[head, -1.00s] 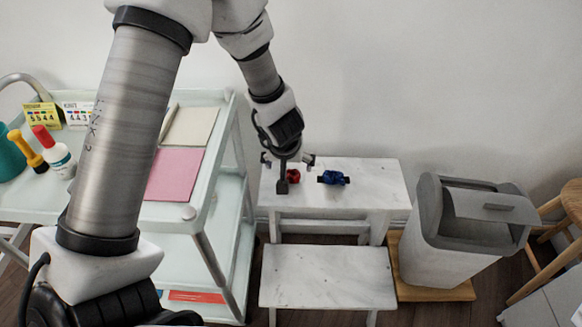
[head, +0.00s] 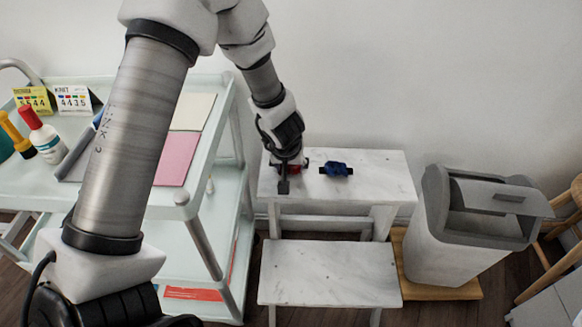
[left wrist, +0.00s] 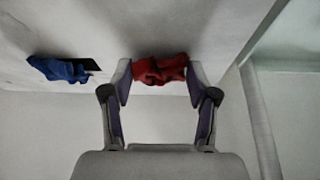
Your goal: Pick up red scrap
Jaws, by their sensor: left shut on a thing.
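The red scrap (left wrist: 160,70) is a crumpled piece of cloth between the fingers of my left gripper in the left wrist view. In the head view the red scrap (head: 293,169) is mostly hidden by the gripper. My left gripper (head: 291,166) is shut on it, low over the top of the white step stool (head: 380,180). I cannot tell whether the scrap still touches the stool. My right gripper is not in view.
A blue scrap (head: 336,169) lies on the stool to the right; it also shows in the left wrist view (left wrist: 58,69). A grey bin (head: 440,240) stands right of the stool. A pale trolley (head: 215,170) with bottles and sheets stands at left.

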